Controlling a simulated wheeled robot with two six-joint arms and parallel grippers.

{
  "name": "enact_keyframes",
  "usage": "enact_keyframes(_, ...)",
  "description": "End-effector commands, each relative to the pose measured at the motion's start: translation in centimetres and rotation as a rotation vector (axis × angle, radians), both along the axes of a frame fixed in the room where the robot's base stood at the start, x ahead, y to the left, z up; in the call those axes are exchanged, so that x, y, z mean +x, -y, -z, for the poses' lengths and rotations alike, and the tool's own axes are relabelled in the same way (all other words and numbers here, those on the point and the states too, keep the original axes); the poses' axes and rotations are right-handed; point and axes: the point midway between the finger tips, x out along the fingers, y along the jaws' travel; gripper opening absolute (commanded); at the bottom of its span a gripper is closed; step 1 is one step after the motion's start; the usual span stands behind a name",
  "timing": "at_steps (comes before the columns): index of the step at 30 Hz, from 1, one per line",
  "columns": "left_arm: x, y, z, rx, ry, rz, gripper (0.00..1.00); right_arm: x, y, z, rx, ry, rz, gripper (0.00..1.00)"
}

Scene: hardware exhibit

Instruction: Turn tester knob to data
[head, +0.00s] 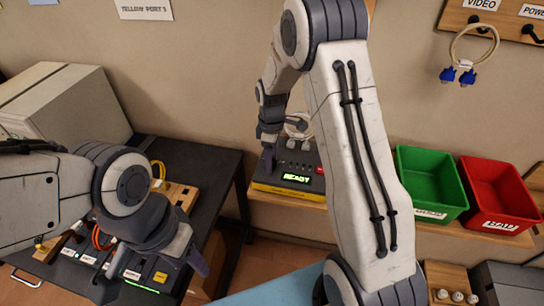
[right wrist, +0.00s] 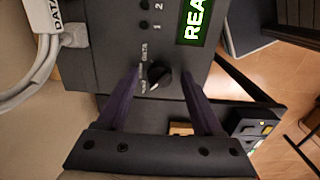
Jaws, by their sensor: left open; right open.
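The tester (head: 297,178) is a dark box with a lit green READY display, on a wooden shelf. Its front also shows in the right wrist view (right wrist: 110,75). The black tester knob (right wrist: 158,74) has a small white mark at its lower-left side, with a DATA label beside it and other lettering too small to read. My right gripper (head: 268,153) is at the tester's left end; in its wrist view the open fingers (right wrist: 160,78) stand on both sides of the knob, with gaps visible. My left gripper (head: 153,277) is open and empty over the dark table.
A green bin (head: 430,180) and a red bin (head: 497,192) stand right of the tester. White plugs and a cable (right wrist: 45,50) labelled DATA are plugged in beside the knob. The dark table (head: 215,165) holds a beige box (head: 65,110) and small devices. Blue-plugged cables (head: 458,72) hang on the wall.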

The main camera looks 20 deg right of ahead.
Motion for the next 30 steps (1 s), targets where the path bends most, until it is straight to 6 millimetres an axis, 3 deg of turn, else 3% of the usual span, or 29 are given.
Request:
enact_keyframes(6,0.00,0.00,0.01,0.000,0.000,0.000,0.50,-0.01,0.00,0.03,0.000,0.000,0.000,0.68)
enact_keyframes(11,0.00,0.00,0.01,0.000,0.000,0.000,0.50,-0.02,0.01,0.01,0.000,0.000,0.000,0.07)
enact_keyframes(12,0.00,0.00,0.01,0.000,0.000,0.000,0.50,-0.02,0.01,0.01,0.000,0.000,0.000,0.00)
enact_keyframes(23,0.01,0.00,-0.05,0.000,0.000,0.000,0.50,-0.02,0.01,-0.04,0.001,-0.001,0.046,0.00)
enact_keyframes(30,0.00,0.00,-0.19,0.000,0.000,0.000,0.50,0.00,0.01,-0.07,0.000,0.000,0.192,0.00)
